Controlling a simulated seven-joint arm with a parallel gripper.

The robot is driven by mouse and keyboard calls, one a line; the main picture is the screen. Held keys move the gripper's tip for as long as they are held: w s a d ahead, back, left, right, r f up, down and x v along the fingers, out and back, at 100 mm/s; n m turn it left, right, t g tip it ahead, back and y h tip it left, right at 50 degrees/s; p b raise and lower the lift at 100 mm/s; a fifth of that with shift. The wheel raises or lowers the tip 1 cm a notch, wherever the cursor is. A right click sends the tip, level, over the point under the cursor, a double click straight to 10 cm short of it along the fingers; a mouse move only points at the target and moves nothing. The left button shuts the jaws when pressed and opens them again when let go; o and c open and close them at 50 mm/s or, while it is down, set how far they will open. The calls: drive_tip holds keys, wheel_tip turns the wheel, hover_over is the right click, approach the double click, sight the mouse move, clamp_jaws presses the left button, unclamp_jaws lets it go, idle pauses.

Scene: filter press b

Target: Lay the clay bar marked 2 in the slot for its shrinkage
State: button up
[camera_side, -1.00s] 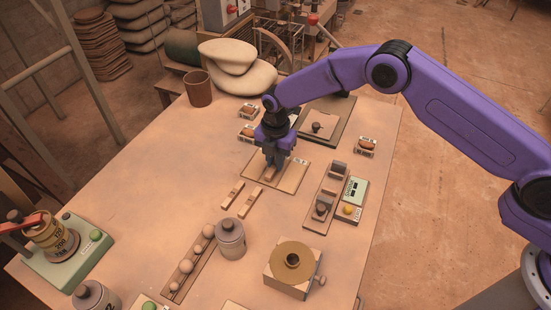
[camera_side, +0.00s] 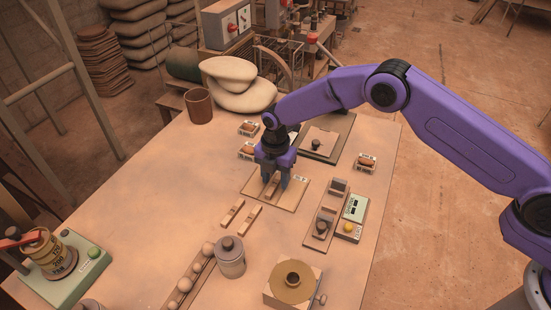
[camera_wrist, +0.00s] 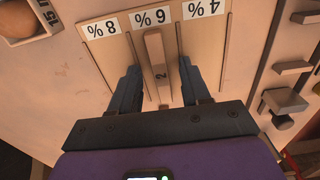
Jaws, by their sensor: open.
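The clay bar marked 2 (camera_wrist: 157,70) lies on the slotted wooden board, lengthwise under the 6% label (camera_wrist: 152,17), between two thin dividers. The board (camera_side: 291,196) also carries labels 8% (camera_wrist: 103,28) and 4% (camera_wrist: 203,8). My gripper (camera_wrist: 160,82) is open, with one finger on each side of the bar and a visible gap on both sides. In the side view my gripper (camera_side: 275,184) is low over the board, and the bar shows between its fingers.
Two more small bars (camera_side: 231,212) (camera_side: 249,219) lie in front of the board. A grey lidded canister (camera_side: 230,258) stands nearer the camera. To the right are a wooden gauge with dark blocks (camera_side: 325,214) and a green device with a yellow button (camera_side: 353,215).

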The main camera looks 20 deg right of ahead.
wheel_tip(320, 180, up, 17)
idle(0.4)
drive_tip(key=s+d+r+m, duration=0.3)
drive_tip(key=s+d+r, duration=0.15)
drive_tip(key=s, duration=0.35)
drive_tip(key=s+d+r+m, duration=0.3)
drive_tip(key=s+d+m, duration=0.15)
drive_tip(key=s, duration=0.45)
drive_tip(key=s+d+f+m, duration=0.2)
drive_tip(key=s+d+m, duration=0.5)
drive_tip(key=s+d, duration=1.1)
drive_tip(key=s, duration=0.2)
drive_tip(key=shift+s+d, duration=0.3)
drive_tip(key=shift+s, duration=0.1)
